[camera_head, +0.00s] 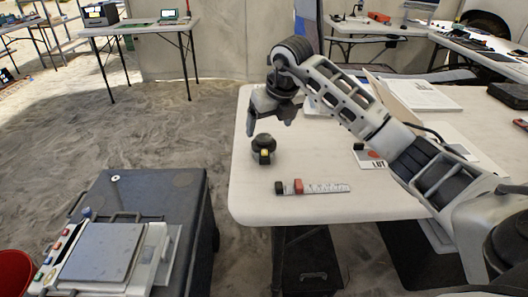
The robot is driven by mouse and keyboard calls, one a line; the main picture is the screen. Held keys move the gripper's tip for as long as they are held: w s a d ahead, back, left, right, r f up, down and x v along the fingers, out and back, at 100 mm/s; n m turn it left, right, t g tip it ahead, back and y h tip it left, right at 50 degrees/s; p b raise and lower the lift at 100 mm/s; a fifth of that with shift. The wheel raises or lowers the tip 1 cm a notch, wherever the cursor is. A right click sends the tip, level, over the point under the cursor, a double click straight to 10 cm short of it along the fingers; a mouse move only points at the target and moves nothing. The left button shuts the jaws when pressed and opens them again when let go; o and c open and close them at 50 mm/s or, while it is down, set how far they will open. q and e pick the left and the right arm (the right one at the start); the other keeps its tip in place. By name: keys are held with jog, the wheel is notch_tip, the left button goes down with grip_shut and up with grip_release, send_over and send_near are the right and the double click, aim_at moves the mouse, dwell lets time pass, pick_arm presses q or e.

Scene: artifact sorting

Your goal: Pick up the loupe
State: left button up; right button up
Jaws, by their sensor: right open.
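A small dark rounded object with a yellow patch (263,148), which looks like the loupe, stands near the left edge of the white table (255,205). My right gripper (268,118) is open and empty, pointing down, and shows just above and behind this object in the picture. No contact between them is visible. The exact gap in depth is hard to judge. My left gripper is not in view.
A scale strip (328,188) with a black and a red piece lies in front of the loupe. A printed card (370,160) lies to the right, and papers and an open folder (425,95) behind. A black case (190,190) with a grey device stands at left.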

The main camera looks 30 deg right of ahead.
aim_at(264, 137)
jog(key=x, duration=0.6)
jog(key=shift+a+f+b, duration=0.25)
jog(key=shift+a+b, duration=0.05)
jog(key=shift+a, duration=0.1)
jog(key=shift+r, duration=0.1)
jog(key=c, duration=1.1)
